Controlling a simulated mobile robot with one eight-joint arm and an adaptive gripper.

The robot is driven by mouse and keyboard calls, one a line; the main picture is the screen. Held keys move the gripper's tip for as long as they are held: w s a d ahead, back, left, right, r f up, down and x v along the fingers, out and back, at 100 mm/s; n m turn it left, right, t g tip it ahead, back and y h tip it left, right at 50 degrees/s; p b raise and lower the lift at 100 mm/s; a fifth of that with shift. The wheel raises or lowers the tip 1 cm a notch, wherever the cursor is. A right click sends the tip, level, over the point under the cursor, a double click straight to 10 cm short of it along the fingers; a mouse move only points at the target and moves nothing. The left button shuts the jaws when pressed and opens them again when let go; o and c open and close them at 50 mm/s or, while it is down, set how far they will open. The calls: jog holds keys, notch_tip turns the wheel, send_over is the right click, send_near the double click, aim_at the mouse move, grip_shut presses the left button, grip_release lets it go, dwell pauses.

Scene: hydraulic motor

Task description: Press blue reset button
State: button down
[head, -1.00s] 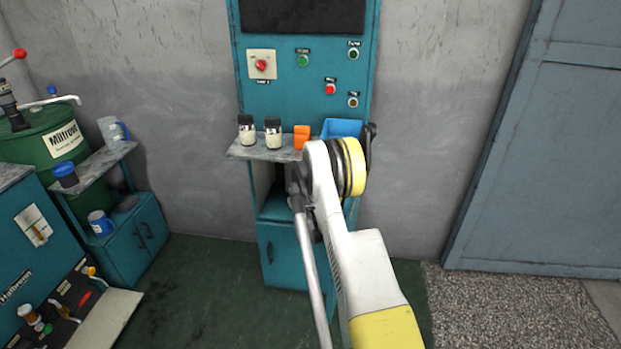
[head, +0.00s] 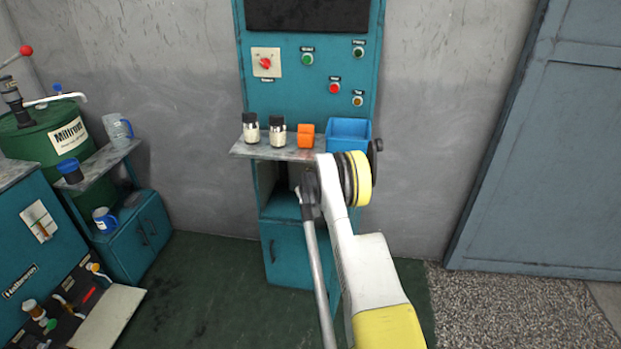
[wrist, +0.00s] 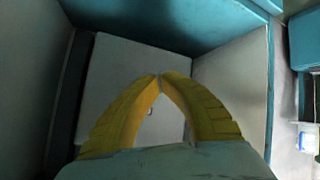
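I cannot make out a blue reset button in either view. The teal control cabinet (head: 308,240) stands ahead, its upper panel carrying a green button (head: 307,59), a red button (head: 334,88), a dark green button (head: 358,51) and an amber button (head: 357,101). In the wrist view my gripper (wrist: 159,76) has its yellow fingertips together, with nothing seen held between them. It points into a box-like recess with pale walls (wrist: 228,78) and a teal edge (wrist: 255,20). In the head view my arm hides the gripper, in front of the cabinet's open compartment below the shelf.
The shelf (head: 285,151) above holds two dark-capped jars (head: 250,129) (head: 277,132), an orange object (head: 306,136) and a blue bin (head: 348,133). A red rotary switch (head: 266,63) is on the panel. A green drum (head: 50,135) and side cabinet stand left. Floor right is clear.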

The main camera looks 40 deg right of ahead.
jog(key=shift+w+d, duration=0.95)
jog(key=shift+d, duration=0.2)
dwell(0.7)
jog(key=shift+w+d, duration=0.3)
jog(key=shift+w+d, duration=0.2)
jog(key=shift+d, duration=0.1)
dwell(0.6)
jog(key=shift+a, duration=0.1)
jog(key=shift+s+a, duration=0.5)
jog(key=shift+a, duration=0.05)
jog(key=shift+a, duration=0.1)
jog(key=s+a, duration=0.3)
jog(key=shift+s+a, duration=0.15)
jog(key=shift+a, duration=0.15)
dwell(0.4)
